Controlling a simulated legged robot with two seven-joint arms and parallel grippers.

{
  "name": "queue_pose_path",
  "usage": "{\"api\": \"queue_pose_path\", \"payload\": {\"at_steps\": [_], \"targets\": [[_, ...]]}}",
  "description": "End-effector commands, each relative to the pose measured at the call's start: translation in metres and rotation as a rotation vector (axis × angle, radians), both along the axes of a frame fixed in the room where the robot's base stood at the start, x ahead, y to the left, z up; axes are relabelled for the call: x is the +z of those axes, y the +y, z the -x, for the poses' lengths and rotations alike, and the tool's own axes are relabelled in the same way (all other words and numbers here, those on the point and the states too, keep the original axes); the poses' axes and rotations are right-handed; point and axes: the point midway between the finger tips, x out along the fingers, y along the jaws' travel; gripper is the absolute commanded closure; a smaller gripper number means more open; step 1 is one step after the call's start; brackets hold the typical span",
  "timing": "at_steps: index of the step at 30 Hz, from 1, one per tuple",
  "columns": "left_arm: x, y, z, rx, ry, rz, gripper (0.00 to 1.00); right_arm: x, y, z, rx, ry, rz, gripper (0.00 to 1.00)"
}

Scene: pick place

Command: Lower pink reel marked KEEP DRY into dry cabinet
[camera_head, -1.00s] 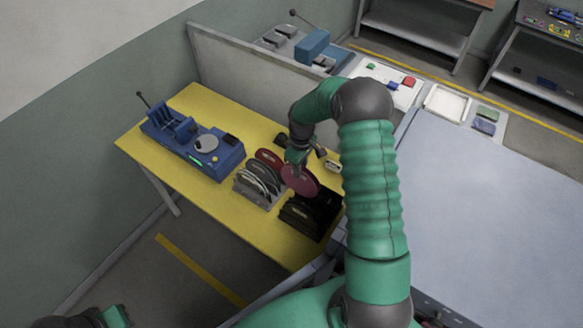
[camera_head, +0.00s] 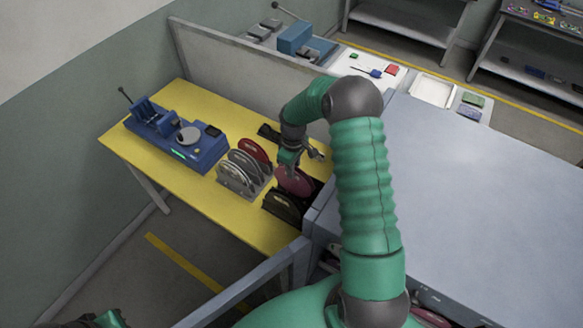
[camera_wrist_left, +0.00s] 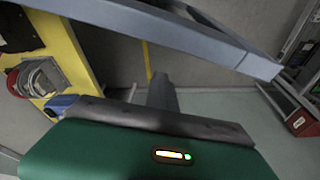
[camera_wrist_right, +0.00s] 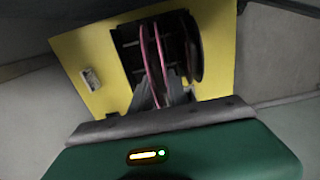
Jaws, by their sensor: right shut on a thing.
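The pink reel (camera_head: 295,182) is upright in my right gripper (camera_head: 288,166), at the dark slotted rack (camera_head: 283,206) on the yellow table. In the right wrist view the gripper's fingers (camera_wrist_right: 162,97) are shut on the reel (camera_wrist_right: 160,58), whose edge shows as thin pink lines. The reel's lower part is hidden by the rack, so I cannot tell whether it touches the bottom. Dark reels (camera_wrist_right: 195,50) stand beside it. No KEEP DRY marking is readable. In the left wrist view my left gripper (camera_wrist_left: 163,88) looks shut and empty, away from the table.
A grey rack (camera_head: 237,178) with several reels stands left of the dark rack. A blue machine (camera_head: 177,139) is at the table's far left. A grey panel (camera_head: 235,60) lines the back. A large grey surface (camera_head: 480,190) lies at the right.

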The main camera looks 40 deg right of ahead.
Motion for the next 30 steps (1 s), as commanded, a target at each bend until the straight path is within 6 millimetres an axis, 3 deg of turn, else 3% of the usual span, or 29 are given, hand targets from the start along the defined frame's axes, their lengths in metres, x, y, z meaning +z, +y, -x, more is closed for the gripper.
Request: {"api": "queue_pose_path", "payload": {"at_steps": [6,18,29,30], "targets": [[-0.021,0.0,0.0,0.0,0.0,0.0,1.0,-0.026,0.001,-0.001,-0.001,0.0,0.0,1.0],[-0.041,0.0,0.0,0.0,0.0,0.0,1.0,-0.06,0.001,-0.001,0.001,0.0,0.0,1.0],[-0.042,0.0,0.0,0.0,0.0,0.0,1.0,-0.063,0.0,-0.001,0.001,0.0,0.0,1.0],[-0.042,0.0,0.0,0.0,0.0,0.0,1.0,-0.063,0.001,-0.001,0.0,0.0,0.0,0.74]]}}
